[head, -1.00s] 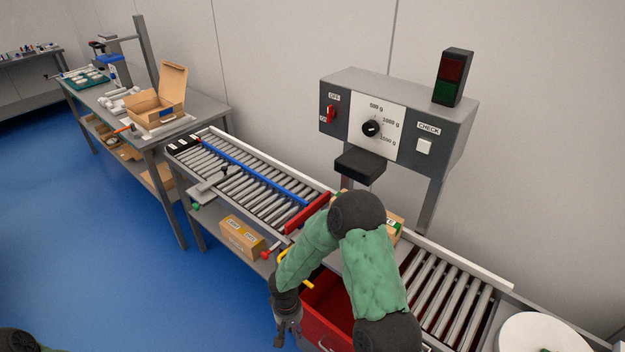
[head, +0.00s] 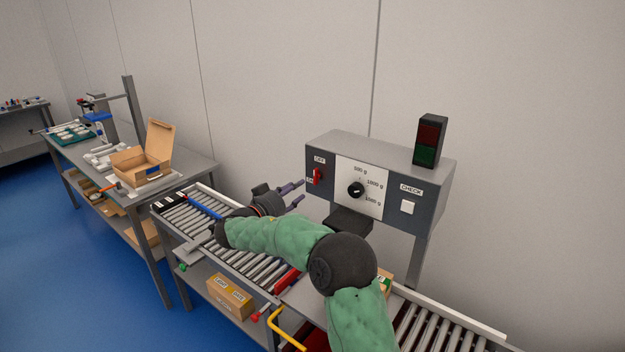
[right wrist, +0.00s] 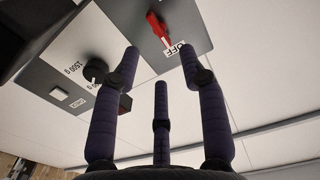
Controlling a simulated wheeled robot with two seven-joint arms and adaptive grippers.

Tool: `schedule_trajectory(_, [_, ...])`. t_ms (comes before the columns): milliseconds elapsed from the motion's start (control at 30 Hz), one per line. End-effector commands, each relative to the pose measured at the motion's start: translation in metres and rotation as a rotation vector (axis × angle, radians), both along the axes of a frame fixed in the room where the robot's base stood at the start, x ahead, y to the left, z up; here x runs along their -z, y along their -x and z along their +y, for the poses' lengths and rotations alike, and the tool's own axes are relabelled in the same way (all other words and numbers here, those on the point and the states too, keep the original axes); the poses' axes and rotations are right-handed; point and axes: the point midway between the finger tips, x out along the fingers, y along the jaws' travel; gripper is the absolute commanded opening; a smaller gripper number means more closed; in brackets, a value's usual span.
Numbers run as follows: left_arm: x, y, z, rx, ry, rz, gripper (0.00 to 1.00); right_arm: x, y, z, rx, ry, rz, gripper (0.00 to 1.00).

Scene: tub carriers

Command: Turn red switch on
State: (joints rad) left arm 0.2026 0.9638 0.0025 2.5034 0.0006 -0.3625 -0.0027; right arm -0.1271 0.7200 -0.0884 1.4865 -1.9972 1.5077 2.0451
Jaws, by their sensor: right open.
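The red switch (head: 317,176) is on the left part of the grey control box (head: 428,181), between an OFF label above and a partly hidden label below. In the right wrist view the red switch (right wrist: 158,29) shows beyond the fingertips, beside the OFF label. My right gripper (head: 296,193) is open and empty, just left of the switch, with its fingers pointing toward the box. In the right wrist view my right gripper's fingers (right wrist: 160,65) are spread and apart from the switch. My left gripper is not in view.
The box also has a black dial (head: 356,189), a white CHECK button (head: 407,207) and an unlit signal lamp (head: 430,140). A black block (head: 349,221) juts out below it. The roller conveyor (head: 262,268) runs under my right arm. An open carton (head: 145,155) stands on the left table.

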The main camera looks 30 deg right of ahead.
Motion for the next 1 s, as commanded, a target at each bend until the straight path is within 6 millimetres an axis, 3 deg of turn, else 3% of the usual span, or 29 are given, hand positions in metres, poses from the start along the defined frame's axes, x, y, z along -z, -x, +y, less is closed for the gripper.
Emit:
schedule_trajectory(233, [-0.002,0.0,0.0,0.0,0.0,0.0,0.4,0.001,-0.016,-0.043,0.003,-0.001,0.003,0.43])
schedule_trajectory(500, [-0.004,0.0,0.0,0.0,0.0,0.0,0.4,0.001,-0.03,-0.075,0.0,0.0,0.005,0.43])
schedule_trajectory(933, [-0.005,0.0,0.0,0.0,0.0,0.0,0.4,0.001,-0.034,-0.083,-0.001,-0.001,0.005,0.43])
schedule_trajectory(1000, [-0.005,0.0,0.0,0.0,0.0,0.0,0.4,0.001,-0.034,-0.083,-0.001,-0.001,0.005,0.26])
